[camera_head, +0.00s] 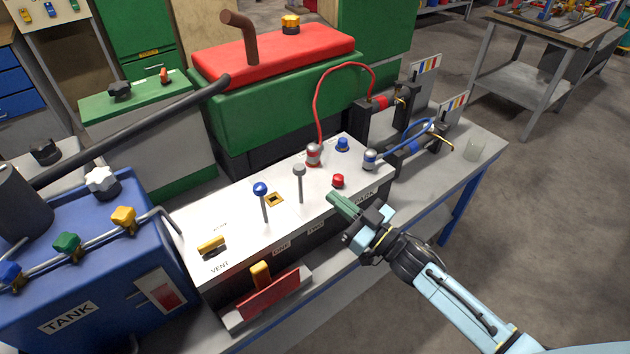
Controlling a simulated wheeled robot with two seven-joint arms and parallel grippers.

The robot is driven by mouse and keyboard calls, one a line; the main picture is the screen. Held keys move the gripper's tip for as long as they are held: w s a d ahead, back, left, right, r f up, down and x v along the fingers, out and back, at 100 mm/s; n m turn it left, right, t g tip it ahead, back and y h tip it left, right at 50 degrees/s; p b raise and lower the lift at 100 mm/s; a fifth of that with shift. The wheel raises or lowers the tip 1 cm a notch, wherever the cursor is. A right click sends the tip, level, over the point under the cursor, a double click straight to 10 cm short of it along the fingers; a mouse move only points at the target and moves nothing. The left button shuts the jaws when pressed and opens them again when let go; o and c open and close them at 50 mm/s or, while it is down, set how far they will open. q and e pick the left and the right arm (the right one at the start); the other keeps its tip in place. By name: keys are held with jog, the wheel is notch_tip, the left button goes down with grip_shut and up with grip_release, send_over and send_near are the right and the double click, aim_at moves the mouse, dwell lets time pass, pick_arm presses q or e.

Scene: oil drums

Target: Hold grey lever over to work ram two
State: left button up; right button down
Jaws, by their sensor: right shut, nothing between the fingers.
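The grey lever (299,184), a thin rod with a grey knob, stands close to upright on the white control panel (230,230). A blue-knobbed lever (264,203) stands to its left. My right gripper (338,203) is shut and empty at the panel's front edge, right of the grey lever and apart from it, just below a red button (338,181). Two rams lie at the back right, one with a red hose (318,105) and one with a blue hose (405,137). I cannot tell which is ram two. My left gripper is out of view.
A blue tank (100,262) with several coloured knobs stands at the left. A green, red-topped unit (275,52) stands behind the panel. A yellow vent handle (211,245) and a red-and-yellow part (268,296) are at the front left.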

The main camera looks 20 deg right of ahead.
aim_at(300, 186)
jog(key=x, duration=0.7)
